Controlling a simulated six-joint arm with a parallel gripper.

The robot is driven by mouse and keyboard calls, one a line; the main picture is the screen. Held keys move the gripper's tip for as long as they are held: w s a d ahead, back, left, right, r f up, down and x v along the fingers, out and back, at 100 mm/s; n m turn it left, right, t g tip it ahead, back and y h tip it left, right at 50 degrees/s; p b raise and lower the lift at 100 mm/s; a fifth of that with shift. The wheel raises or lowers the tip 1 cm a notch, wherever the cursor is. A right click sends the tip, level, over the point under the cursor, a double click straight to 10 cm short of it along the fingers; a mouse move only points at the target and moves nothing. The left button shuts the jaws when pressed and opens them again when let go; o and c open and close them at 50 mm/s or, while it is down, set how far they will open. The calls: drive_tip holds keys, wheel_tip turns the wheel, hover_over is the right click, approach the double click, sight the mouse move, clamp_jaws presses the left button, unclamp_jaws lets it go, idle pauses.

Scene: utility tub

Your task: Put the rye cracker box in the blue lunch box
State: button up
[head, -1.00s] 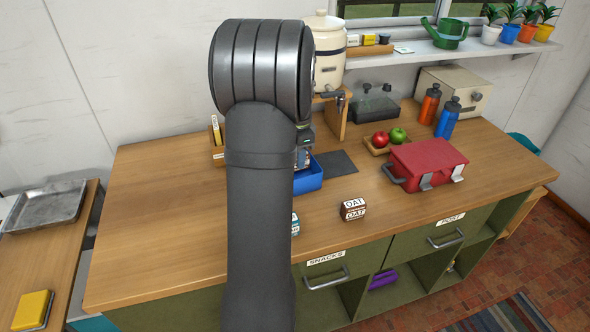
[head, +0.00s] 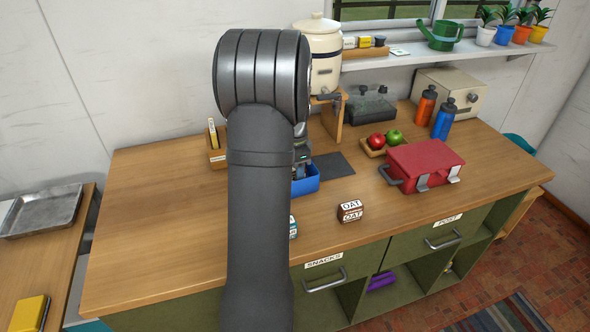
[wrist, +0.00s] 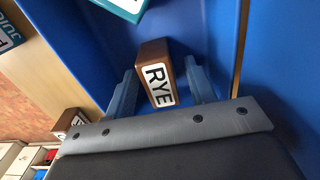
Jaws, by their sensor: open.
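The rye cracker box (wrist: 156,84), brown with a white RYE label, is in the wrist view between the two fingers of my gripper (wrist: 160,68). The fingers are open, with a narrow gap visible on each side of the box. Blue surfaces of the lunch box (wrist: 208,22) surround the box, which appears to be inside it; I cannot tell whether it touches the floor. In the head view the blue lunch box (head: 308,184) shows partly behind my arm, which hides the rye box and the fingertips.
A teal box (wrist: 124,5) shows at the top of the wrist view. A brown OAT box (head: 350,211) stands right of my arm on the counter. A red case (head: 425,162) and a tray with apples (head: 372,150) are further right.

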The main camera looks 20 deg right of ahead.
wheel_tip(320, 180, up, 12)
drive_tip(key=shift+r, duration=0.2)
idle(0.4)
drive_tip(key=shift+f, duration=0.15)
wheel_tip(320, 180, down, 12)
drive_tip(key=shift+r, duration=1.8)
